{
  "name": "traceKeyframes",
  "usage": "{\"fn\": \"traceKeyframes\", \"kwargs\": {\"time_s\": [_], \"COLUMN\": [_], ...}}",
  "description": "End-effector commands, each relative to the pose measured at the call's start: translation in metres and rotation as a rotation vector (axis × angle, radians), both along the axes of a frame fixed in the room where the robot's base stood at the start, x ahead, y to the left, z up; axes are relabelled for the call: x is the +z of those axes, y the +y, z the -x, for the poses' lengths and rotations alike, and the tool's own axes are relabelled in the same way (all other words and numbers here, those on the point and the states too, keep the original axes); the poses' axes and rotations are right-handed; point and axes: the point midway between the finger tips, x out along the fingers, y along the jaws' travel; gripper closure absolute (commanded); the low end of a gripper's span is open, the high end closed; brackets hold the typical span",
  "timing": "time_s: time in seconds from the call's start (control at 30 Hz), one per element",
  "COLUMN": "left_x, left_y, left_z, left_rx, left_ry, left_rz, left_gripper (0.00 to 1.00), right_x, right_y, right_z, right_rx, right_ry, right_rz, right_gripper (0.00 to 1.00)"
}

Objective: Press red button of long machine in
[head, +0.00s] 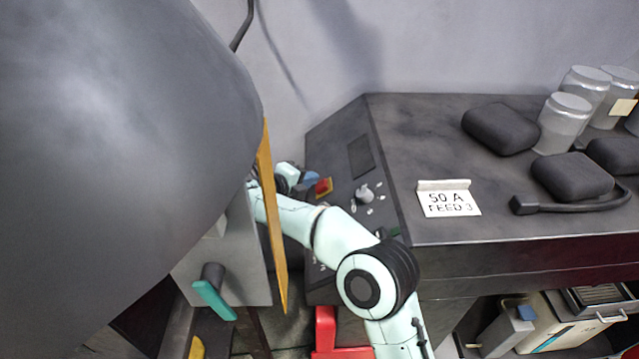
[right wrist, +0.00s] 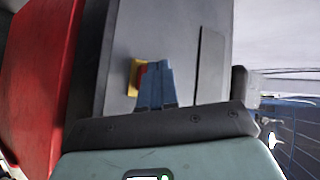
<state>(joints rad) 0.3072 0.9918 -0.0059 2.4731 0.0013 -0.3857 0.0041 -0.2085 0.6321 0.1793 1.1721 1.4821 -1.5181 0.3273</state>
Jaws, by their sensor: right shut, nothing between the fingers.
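The long machine (head: 400,140) is a dark grey bench with a sloped control panel at its left end. On that panel sits the red button (head: 324,186) with a yellow surround; it also shows in the right wrist view (right wrist: 143,69), partly hidden behind the fingers. My right gripper (head: 311,178) has its blue fingers shut and empty, right beside the button. In the right wrist view the fingers (right wrist: 155,68) overlap the button's edge. I cannot tell whether they touch it. My left gripper is out of view.
A large dark rounded body (head: 110,130) fills the left, with a tan board edge (head: 272,220) close to my right arm. A teal-handled lever (head: 213,298) is below. Dark pads (head: 500,129) and lidded jars (head: 563,122) stand on the machine top. Something red (head: 327,330) is low beside my arm.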

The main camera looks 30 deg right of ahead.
Motion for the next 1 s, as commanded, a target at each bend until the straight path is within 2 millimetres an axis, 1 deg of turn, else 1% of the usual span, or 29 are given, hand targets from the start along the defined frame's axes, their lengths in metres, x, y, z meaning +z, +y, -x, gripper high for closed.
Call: {"fn": "traceKeyframes", "kwargs": {"time_s": [0.27,0.53,1.0], "left_x": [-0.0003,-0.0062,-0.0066], "left_y": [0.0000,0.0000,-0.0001], "left_z": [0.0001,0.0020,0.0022], "left_rx": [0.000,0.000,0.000], "left_ry": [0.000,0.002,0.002], "left_rz": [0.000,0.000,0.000], "left_gripper": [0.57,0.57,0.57], "right_x": [-0.0003,-0.0073,-0.0080], "right_y": [-0.0002,-0.0047,-0.0060], "right_z": [0.0001,0.0024,0.0029], "right_rx": [0.000,0.000,-0.001], "right_ry": [0.000,0.001,0.000], "right_rz": [0.000,0.000,0.000], "right_gripper": [1.00,1.00,1.00]}}
